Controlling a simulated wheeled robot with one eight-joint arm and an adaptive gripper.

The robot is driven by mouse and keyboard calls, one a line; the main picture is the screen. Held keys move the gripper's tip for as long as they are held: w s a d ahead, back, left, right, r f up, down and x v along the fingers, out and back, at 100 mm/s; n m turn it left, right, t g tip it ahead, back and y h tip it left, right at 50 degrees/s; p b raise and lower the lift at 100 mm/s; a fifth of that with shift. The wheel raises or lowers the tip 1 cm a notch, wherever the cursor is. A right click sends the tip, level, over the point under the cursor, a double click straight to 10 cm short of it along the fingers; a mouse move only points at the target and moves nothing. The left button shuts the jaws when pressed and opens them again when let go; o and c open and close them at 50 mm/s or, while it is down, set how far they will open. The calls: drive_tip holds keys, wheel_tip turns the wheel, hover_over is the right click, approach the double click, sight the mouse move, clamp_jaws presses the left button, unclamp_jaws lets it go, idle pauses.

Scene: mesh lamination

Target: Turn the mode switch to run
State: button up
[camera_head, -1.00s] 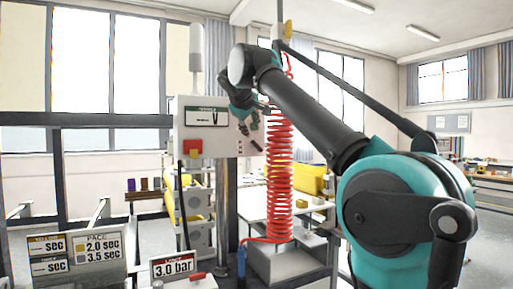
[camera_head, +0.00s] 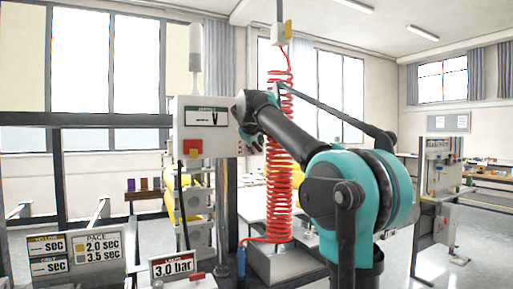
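A grey control box (camera_head: 182,112) stands on a post left of centre. It carries a display (camera_head: 207,116) reading "V" and a red knob on a yellow plate (camera_head: 193,147). I cannot make out a labelled mode switch; the right part of the box face is behind my arm. My gripper (camera_head: 252,134) is at the box's right edge, mostly hidden by my own wrist.
A red coiled hose (camera_head: 279,190) hangs close behind my arm. Another panel stand (camera_head: 437,185) is at the right. Open floor lies at the far right.

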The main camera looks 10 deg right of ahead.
clamp_jaws()
idle(0.5)
drive_tip(key=m+y, duration=0.1)
drive_tip(key=m+g+y, duration=0.1)
drive_tip(key=y, duration=0.1)
drive_tip(key=shift+d+g, duration=0.15)
drive_tip(key=shift+g, duration=0.15)
drive_tip(key=m+g+y, duration=0.1)
drive_tip(key=y, duration=0.2)
drive_tip(key=shift+m, duration=0.3)
drive_tip(key=shift+y, duration=0.3)
